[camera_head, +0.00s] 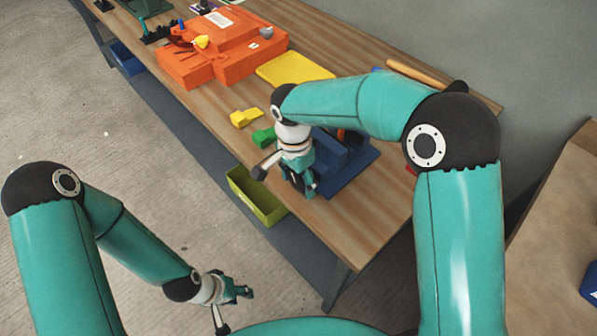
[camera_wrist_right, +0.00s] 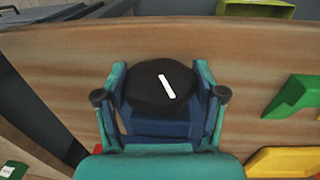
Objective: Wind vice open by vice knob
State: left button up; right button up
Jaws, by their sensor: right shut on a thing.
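The blue vice (camera_head: 357,160) stands on the wooden bench near its front end, partly hidden by my right arm. The black vice knob (camera_wrist_right: 150,90) fills the middle of the right wrist view, and its white mark (camera_wrist_right: 167,86) slants slightly from upper left to lower right. My right gripper (camera_wrist_right: 160,72) is shut on the knob, with one teal finger on each side. In the head view my right gripper (camera_head: 301,184) points down at the vice's left side. My left gripper (camera_head: 240,292) hangs over the floor, away from the bench; its jaws are too small to judge.
The bench (camera_head: 375,215) also holds orange moulds (camera_head: 225,50), a yellow slab (camera_head: 294,69), and small yellow (camera_head: 244,118) and green (camera_head: 263,138) blocks near the vice. An olive bin (camera_head: 257,198) sits below the front edge. The bench's near corner is clear.

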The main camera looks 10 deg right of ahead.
jog(key=g+p, duration=0.1)
jog(key=h+p, duration=0.1)
jog(key=shift+w+a+r+g+p, duration=0.1)
jog(key=shift+r+g+p, duration=0.1)
jog(key=shift+g+p, duration=0.2)
jog(key=shift+f+g+h+p, duration=0.15)
jog(key=shift+g+h+p, duration=0.45)
jog(key=shift+p, duration=0.1)
jog(key=o, duration=1.2)
jog(key=shift+c, duration=0.2)
jog(key=v, duration=1.2)
